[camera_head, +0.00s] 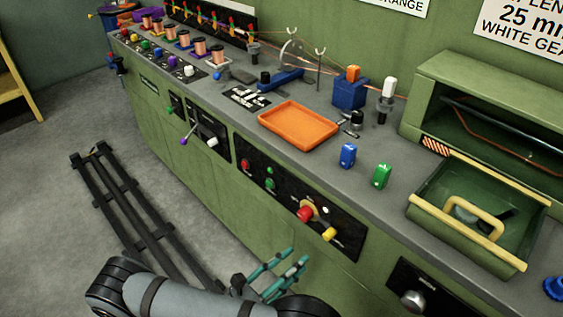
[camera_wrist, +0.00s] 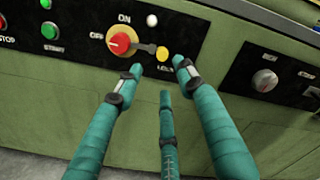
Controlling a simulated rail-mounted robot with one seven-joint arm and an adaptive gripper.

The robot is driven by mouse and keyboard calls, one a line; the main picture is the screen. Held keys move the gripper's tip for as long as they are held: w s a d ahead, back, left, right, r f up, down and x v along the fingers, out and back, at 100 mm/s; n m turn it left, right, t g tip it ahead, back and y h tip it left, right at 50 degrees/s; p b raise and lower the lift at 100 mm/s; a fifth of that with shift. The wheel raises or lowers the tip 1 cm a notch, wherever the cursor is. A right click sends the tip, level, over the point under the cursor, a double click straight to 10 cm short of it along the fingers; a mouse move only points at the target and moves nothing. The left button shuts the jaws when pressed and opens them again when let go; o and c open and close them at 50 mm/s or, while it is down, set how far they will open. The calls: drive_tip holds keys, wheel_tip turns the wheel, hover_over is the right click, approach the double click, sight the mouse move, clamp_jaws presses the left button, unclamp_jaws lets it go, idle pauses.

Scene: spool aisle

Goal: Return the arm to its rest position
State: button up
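My gripper (camera_head: 283,274) is in front of the green console, low beside its front face, with my grey arm reaching in from the bottom edge of the head view. In the wrist view, the teal fingers of my gripper (camera_wrist: 165,80) are spread apart with nothing between them. They point at the console's control panel, below a red rotary switch (camera_wrist: 122,41) marked ON and OFF and a yellow knob (camera_wrist: 162,54). The fingers look apart from the panel, though the exact gap is hard to tell.
The console top (camera_head: 225,108) carries an orange tray (camera_head: 298,125), blue and green blocks, and several copper spools. A green bin (camera_head: 470,208) with a yellow handle stands at right. Levers jut from the front. Black floor rails (camera_head: 125,210) run along open floor at left.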

sight(328, 240)
drive_tip(key=x, duration=1.2)
drive_tip(key=shift+d, duration=0.2)
drive_tip(key=shift+s+d, duration=0.25)
drive_tip(key=shift+s, duration=0.25)
drive_tip(key=shift+s+f, duration=0.1)
drive_tip(key=shift+f, duration=0.05)
